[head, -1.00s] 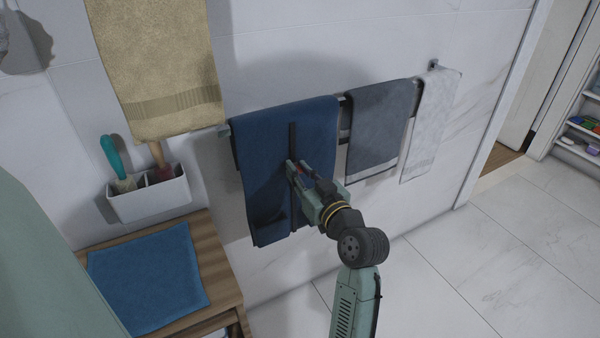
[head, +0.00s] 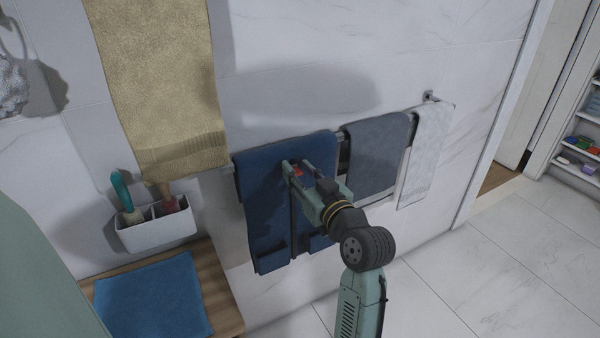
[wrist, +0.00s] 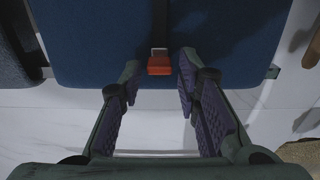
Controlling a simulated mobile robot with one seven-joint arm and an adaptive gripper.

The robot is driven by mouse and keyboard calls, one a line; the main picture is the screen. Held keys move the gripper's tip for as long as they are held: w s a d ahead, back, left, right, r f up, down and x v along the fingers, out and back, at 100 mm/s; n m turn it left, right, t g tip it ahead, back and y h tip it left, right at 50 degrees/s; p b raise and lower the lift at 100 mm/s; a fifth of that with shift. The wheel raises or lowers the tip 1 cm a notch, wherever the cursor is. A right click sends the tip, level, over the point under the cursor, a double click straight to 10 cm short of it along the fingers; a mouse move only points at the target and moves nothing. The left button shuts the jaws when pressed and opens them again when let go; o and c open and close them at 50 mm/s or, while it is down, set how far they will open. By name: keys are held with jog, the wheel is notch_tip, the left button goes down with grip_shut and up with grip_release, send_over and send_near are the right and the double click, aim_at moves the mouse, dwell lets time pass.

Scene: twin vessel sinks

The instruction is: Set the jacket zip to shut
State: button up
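The jacket (head: 265,215) is a dark blue garment hanging over the wall rail, with a dark zip strip (head: 293,235) running down its front. The red zip slider (head: 297,171) is near the jacket's upper edge. It also shows in the wrist view (wrist: 159,66), at the end of the dark strip. My gripper (head: 296,165) is open, its two fingers on either side of the slider. In the wrist view, gaps show between the slider and both fingertips (wrist: 159,74). My gripper and wrist hide part of the jacket's right side.
A grey towel (head: 376,155) and a white towel (head: 427,155) hang to the right on the same rail. A tan towel (head: 160,85) hangs at upper left, above a white holder (head: 155,232) with brushes. A wooden stand with a blue cloth (head: 150,300) is below. Floor at right is clear.

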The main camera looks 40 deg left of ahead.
jog(key=shift+o, duration=0.5)
jog(key=shift+d, duration=0.1)
jog(key=v, duration=1.1)
jog(key=shift+s+d, duration=0.2)
jog(key=shift+d, duration=0.15)
jog(key=shift+f, duration=0.1)
